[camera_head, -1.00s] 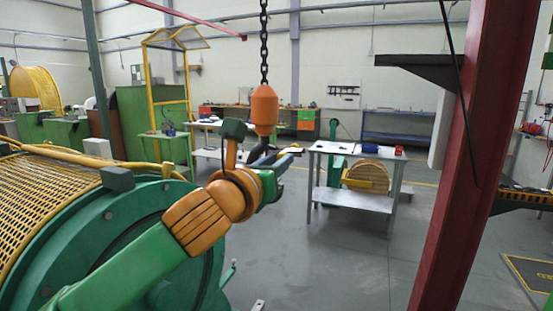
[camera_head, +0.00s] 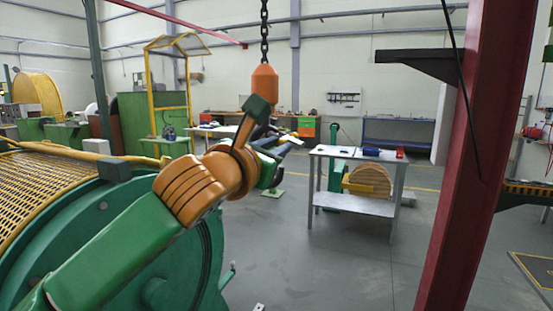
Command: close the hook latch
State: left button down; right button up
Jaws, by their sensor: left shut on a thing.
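An orange hook block (camera_head: 264,88) hangs upright from a dark chain (camera_head: 264,35) in the upper middle of the head view. The dark hook under it is mostly hidden behind my wrist and hand, and its latch cannot be made out. My left arm comes in from the lower left, and my left gripper (camera_head: 284,146) is just below the block, at the hook. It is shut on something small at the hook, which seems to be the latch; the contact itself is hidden. My right gripper is out of view.
A green machine drum (camera_head: 110,225) with a yellow mesh guard (camera_head: 45,195) fills the lower left. A red column (camera_head: 475,160) stands at the right. A grey worktable (camera_head: 360,157) stands behind the hook, to the right. The floor between is clear.

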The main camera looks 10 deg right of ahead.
pick_arm(q)
jog(key=shift+w+a+f+m+b, duration=0.2)
jog(key=shift+a+f+m+b, duration=0.2)
jog(key=shift+m, duration=1.2)
jog(key=shift+w+a+f+m+b, duration=0.2)
jog(key=shift+m+b, duration=0.25)
jog(key=shift+m, duration=1.15)
jog(key=shift+w+a+f+m+b, duration=0.2)
jog(key=shift+f+m+b, duration=0.25)
jog(key=shift+m, duration=1.15)
jog(key=shift+a, duration=0.1)
jog(key=c, duration=0.8)
grip_release()
jog(key=shift+o, duration=0.2)
jog(key=b+v, duration=0.5)
jog(key=v, duration=0.2)
